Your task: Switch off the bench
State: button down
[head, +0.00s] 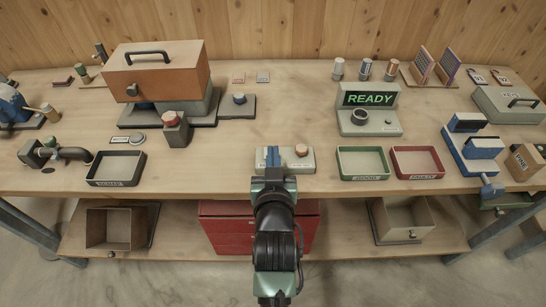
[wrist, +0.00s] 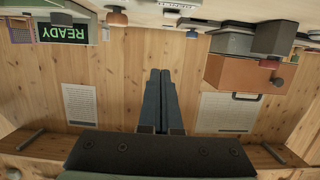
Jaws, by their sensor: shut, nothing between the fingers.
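The bench (head: 240,85) is a long wooden worktop with several devices on it. A display unit at the right of centre shows a lit green READY sign (head: 369,99); the sign also shows upside down in the wrist view (wrist: 67,34). A dark round knob (head: 359,117) sits below the sign. A small beige box (head: 301,163) with a brown-orange knob (head: 301,150) is at the front middle. A grey post with a reddish top (head: 171,118) stands left of centre. My gripper (head: 272,156) is shut and empty, overlapping the beige box's left part in the head view. Which control switches the bench is unclear.
An orange-brown hooded machine (head: 155,69) stands at the back left. A black-rimmed tray (head: 116,168) is at the front left. A green tray (head: 363,163) and a red tray (head: 417,163) lie right of my gripper. Bare worktop lies left of my gripper.

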jog(key=shift+v, duration=0.8)
jog(key=shift+w+r, duration=0.1)
notch_tip(320, 180, up, 32)
jog(key=t, duration=0.6)
jog(key=s+r+t, duration=0.3)
jog(key=s+r, duration=0.4)
jog(key=r, duration=0.3)
jog(key=s+r+t, duration=0.3)
jog(key=s+r, duration=0.4)
jog(key=r, duration=0.3)
jog(key=shift+a+r+p, duration=0.15)
jog(key=shift+a+p, duration=0.15)
jog(key=shift+p, duration=0.1)
jog(key=shift+w, duration=0.1)
